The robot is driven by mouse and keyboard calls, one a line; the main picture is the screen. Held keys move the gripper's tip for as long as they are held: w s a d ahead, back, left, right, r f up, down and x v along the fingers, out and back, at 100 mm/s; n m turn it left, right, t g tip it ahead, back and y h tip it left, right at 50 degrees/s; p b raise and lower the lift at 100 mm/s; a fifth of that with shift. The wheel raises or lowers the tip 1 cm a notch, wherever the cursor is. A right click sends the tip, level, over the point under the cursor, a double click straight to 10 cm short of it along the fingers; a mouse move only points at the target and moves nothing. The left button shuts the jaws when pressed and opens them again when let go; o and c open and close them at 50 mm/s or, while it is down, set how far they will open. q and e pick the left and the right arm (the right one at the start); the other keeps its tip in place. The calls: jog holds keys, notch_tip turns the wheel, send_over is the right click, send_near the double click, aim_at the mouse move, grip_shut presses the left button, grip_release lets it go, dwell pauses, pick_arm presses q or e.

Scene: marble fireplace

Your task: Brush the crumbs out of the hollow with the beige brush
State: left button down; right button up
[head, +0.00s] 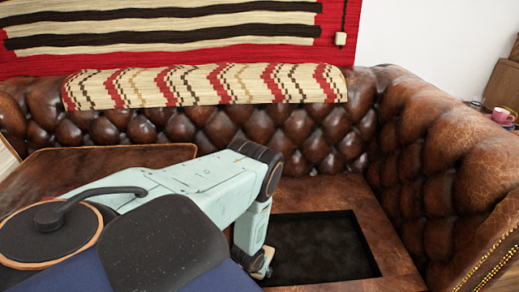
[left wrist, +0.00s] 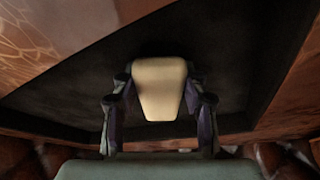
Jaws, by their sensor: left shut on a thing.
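The hollow (head: 320,246) is a dark rectangular recess in the brown leather sofa seat. It also shows as a dark area in the left wrist view (left wrist: 245,75). The beige brush (left wrist: 160,88) is between the two fingers of my left gripper (left wrist: 160,108), which is shut on it. In the head view my left gripper (head: 258,266) points down at the left edge of the hollow, and only a small beige bit shows there. I cannot tell whether the brush touches the bottom. I cannot make out crumbs. My right gripper is not in view.
The tufted sofa back (head: 200,125) and the right armrest (head: 440,165) rise around the seat. A striped woven runner (head: 205,87) lies over the back. A pink cup (head: 501,115) stands far right. The space above the hollow's right part is clear.

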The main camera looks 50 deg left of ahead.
aim_at(261, 277)
pick_arm(q)
jog(key=shift+s+d+f, duration=0.15)
jog(key=shift+s+d, duration=0.05)
jog(key=shift+s, duration=0.15)
jog(key=shift+s+d+p, duration=0.5)
jog(key=shift+d+p, duration=0.05)
jog(key=shift+d, duration=0.1)
jog(key=shift+s+d, duration=0.4)
jog(key=shift+d, duration=0.15)
jog(key=shift+d+r+p, duration=0.1)
jog(key=shift+r+p, duration=0.1)
jog(key=shift+p, duration=0.15)
notch_tip(261, 277, up, 3)
jog(key=shift+f+p, duration=0.1)
jog(key=shift+p, duration=1.15)
jog(key=shift+w+r+p, duration=0.15)
jog(key=shift+r+p, duration=1)
jog(key=shift+r, duration=0.45)
jog(key=shift+r, duration=0.1)
